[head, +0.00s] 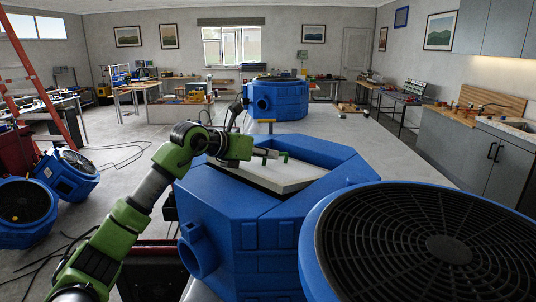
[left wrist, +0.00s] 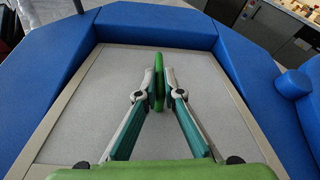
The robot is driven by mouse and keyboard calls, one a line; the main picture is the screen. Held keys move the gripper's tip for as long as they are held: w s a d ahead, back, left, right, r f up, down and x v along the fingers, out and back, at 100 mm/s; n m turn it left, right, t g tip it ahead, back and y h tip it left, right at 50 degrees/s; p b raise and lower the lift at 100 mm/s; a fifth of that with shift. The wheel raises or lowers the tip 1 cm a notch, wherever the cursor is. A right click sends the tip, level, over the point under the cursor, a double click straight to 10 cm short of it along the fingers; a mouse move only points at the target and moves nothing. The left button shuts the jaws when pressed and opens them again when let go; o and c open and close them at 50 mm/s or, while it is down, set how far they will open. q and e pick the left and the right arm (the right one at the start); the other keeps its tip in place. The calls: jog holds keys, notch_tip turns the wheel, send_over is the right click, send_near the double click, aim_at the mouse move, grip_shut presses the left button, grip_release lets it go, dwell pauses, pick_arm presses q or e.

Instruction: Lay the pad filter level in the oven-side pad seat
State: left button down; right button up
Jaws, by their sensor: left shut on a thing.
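The pad filter (head: 262,180) is a pale grey flat panel with a light frame. It lies within the opening of a blue octagonal housing (head: 240,215), whose blue inner walls form the pad seat (left wrist: 155,32). In the left wrist view the filter (left wrist: 90,105) fills most of the space between these walls. My left gripper (head: 276,155) is over the panel, its fingers (left wrist: 158,88) shut on an upright green tab (left wrist: 159,65) on the filter. The head view does not show clearly whether the filter rests fully level. My right gripper is not in view.
A large round blue fan with a black grille (head: 440,245) stands close at the front right. Another blue unit (head: 277,97) stands behind on the long pale surface (head: 360,150). Blue fans (head: 68,175) and cables lie on the left floor.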

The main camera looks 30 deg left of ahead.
pick_arm(q)
jog(key=c, duration=2.2)
grip_release()
jog(key=shift+r+p, duration=0.6)
jog(key=shift+p, duration=0.05)
jog(key=shift+s+a+f+b, duration=0.15)
jog(key=shift+s+a+b, duration=0.05)
jog(key=shift+s+b, duration=0.5)
jog(key=b+v, duration=0.3)
jog(key=v, duration=0.6)
jog(key=shift+s+b, duration=0.25)
jog(key=shift+b, duration=0.15)
jog(key=shift+s+r, duration=0.4)
jog(key=shift+r, duration=0.1)
